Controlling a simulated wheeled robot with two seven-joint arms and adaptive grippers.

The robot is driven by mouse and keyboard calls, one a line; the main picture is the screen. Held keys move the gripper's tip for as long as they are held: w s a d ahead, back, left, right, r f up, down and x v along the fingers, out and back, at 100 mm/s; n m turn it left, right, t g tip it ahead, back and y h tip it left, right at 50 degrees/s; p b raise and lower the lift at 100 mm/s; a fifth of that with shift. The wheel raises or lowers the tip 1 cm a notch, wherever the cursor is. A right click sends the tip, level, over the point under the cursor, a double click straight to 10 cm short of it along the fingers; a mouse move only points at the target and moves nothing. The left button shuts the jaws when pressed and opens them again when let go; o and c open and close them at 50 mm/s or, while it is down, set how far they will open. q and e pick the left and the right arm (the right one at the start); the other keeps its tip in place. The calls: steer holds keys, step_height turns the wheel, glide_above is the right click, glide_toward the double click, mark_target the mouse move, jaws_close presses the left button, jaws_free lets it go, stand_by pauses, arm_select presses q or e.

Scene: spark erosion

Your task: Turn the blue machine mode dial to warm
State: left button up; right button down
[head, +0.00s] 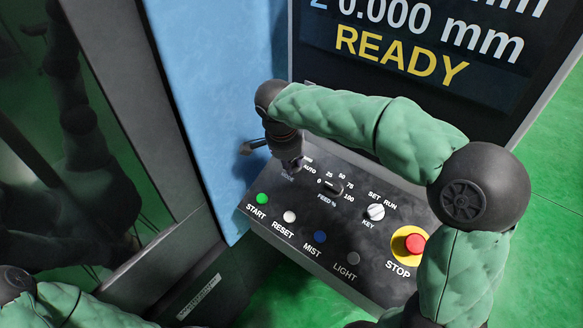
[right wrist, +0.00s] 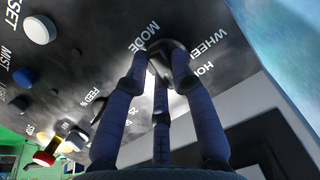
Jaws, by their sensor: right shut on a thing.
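The mode dial (right wrist: 172,54) is a dark knob on the black control panel, beside the printed word MODE in the right wrist view. The fingers of my right gripper (right wrist: 163,72) are closed around it, and they cover much of it. In the head view my right gripper (head: 290,163) points down at the panel's upper left corner and hides the dial. Only AUTO and a partly covered label show beside it. I cannot tell which mode the dial points to, and no WARM label is readable. My left gripper is out of view; part of my left arm shows at the lower left.
The control panel (head: 290,247) also carries a feed dial (head: 332,187), a key switch (head: 376,212), a red stop button (head: 414,244) and several push buttons close to the gripper. A blue machine wall (head: 215,90) stands left, and a screen (head: 420,50) reading READY rises behind.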

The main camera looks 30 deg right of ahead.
steer(key=shift+a+f+m+b, duration=0.1)
steer(key=shift+f+m+b, duration=0.1)
steer(key=shift+m+b, duration=0.55)
steer(key=c, duration=1)
jaws_free()
steer(key=shift+c, duration=0.2)
steer(key=shift+r, duration=0.15)
steer(key=v, duration=1.1)
steer(key=shift+s+r, duration=0.25)
steer(key=shift+r, duration=0.15)
